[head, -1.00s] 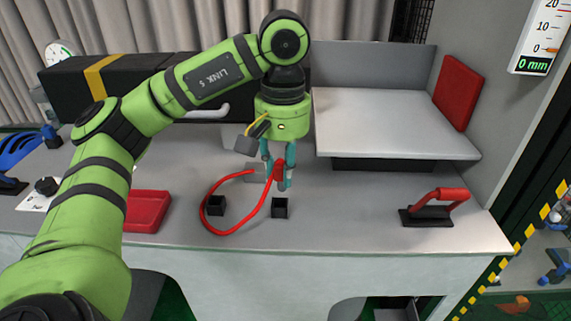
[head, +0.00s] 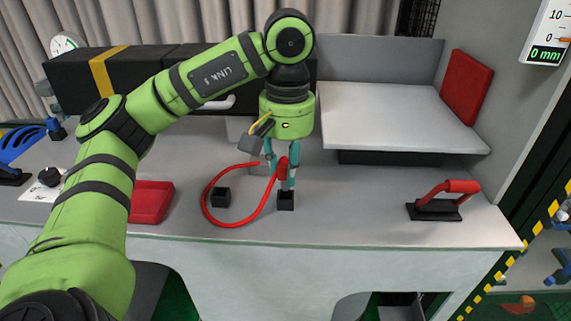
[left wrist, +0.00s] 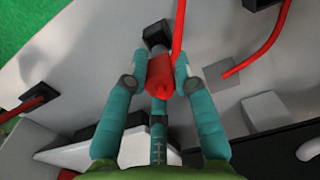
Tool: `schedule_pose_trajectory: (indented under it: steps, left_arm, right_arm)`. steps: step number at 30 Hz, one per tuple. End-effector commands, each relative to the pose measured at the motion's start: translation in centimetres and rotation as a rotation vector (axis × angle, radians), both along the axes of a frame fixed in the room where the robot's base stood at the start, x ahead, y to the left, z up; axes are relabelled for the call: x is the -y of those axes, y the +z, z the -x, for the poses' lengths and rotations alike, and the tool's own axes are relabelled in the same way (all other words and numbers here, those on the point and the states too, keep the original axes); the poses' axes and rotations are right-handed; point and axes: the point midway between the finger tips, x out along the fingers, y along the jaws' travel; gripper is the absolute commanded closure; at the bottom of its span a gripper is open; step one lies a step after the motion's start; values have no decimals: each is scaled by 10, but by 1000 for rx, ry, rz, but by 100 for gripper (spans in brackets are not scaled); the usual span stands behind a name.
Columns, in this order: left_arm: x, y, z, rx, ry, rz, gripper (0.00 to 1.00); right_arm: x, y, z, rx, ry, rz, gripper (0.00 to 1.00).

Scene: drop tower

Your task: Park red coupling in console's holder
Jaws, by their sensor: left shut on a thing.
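The red coupling (head: 282,167) is between the fingers of my left gripper (head: 282,180), which is shut on it. The gripper points down over the grey console top (head: 340,215). A small black block (head: 286,202), seemingly a holder, stands just below the fingertips; I cannot tell whether the coupling touches it. In the left wrist view the coupling (left wrist: 160,75) sits between the teal fingers, with a black block (left wrist: 155,35) right beyond it. A second black block (head: 221,198) stands to the left. My right gripper is not in view.
A red hose (head: 207,205) loops from the coupling around the left block. A red tray (head: 152,202) lies farther left. A red-handled black fixture (head: 436,210) stands at right, and a raised pale platform (head: 400,115) behind.

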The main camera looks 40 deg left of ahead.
Motion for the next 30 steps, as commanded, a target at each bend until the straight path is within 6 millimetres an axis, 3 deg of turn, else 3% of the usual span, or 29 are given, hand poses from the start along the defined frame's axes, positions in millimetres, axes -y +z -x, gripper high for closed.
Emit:
schedule_pose_trajectory:
  steps: [6, 30]
  left_arm:
    - [0, -6, 0, 0, -1, 0, 92]
    - [0, -27, 0, -1, -1, -1, 92]
  right_arm:
    - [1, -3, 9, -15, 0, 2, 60]
    - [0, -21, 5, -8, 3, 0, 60]
